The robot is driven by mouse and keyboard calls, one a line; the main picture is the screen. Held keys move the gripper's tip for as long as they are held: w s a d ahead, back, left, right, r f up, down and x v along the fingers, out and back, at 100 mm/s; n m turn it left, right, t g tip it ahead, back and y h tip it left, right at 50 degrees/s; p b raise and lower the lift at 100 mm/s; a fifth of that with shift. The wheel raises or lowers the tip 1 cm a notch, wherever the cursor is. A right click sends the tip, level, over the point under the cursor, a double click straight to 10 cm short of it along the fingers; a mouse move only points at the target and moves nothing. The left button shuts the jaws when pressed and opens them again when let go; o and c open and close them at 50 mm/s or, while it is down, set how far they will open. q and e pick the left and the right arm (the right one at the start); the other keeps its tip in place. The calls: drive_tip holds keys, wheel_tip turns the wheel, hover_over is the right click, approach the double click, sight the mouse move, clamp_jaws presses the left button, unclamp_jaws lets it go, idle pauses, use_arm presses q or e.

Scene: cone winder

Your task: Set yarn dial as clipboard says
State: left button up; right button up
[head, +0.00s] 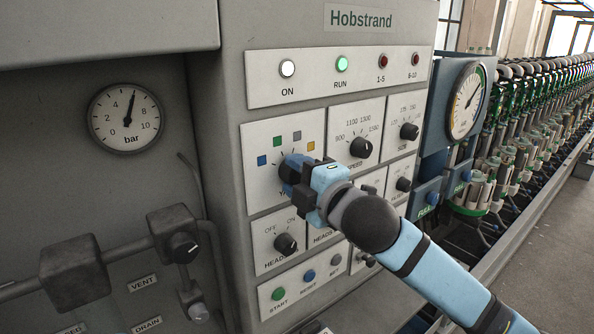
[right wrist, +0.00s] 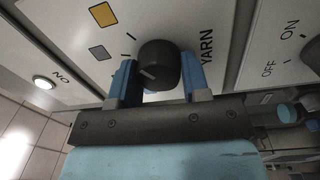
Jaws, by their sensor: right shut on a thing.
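The yarn dial is a black round knob (right wrist: 160,62) in the right wrist view, between my blue fingers. A pale pointer line on its face slopes to the lower left of that view. Its yellow patch (right wrist: 103,14) and grey patch (right wrist: 103,52) show there. In the head view, blue (head: 262,160), green, grey and yellow patches arc above the dial, and my right gripper (head: 293,168) covers the knob. The right gripper is shut on the knob. I do not see a clipboard. My left gripper is not clearly in view.
Close by are the speed knob (head: 361,148), the size knob (head: 409,131) and a headstock knob (head: 286,244). Start (head: 278,293) and reset (head: 308,275) buttons sit below. The green run lamp (head: 341,64) is lit. A gauge and pipe valves stand left.

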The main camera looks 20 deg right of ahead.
use_arm(q)
drive_tip(key=shift+r, duration=0.15)
use_arm(e)
drive_tip(key=shift+m, duration=0.4)
drive_tip(key=o, duration=0.9)
drive_tip(key=shift+o, duration=0.2)
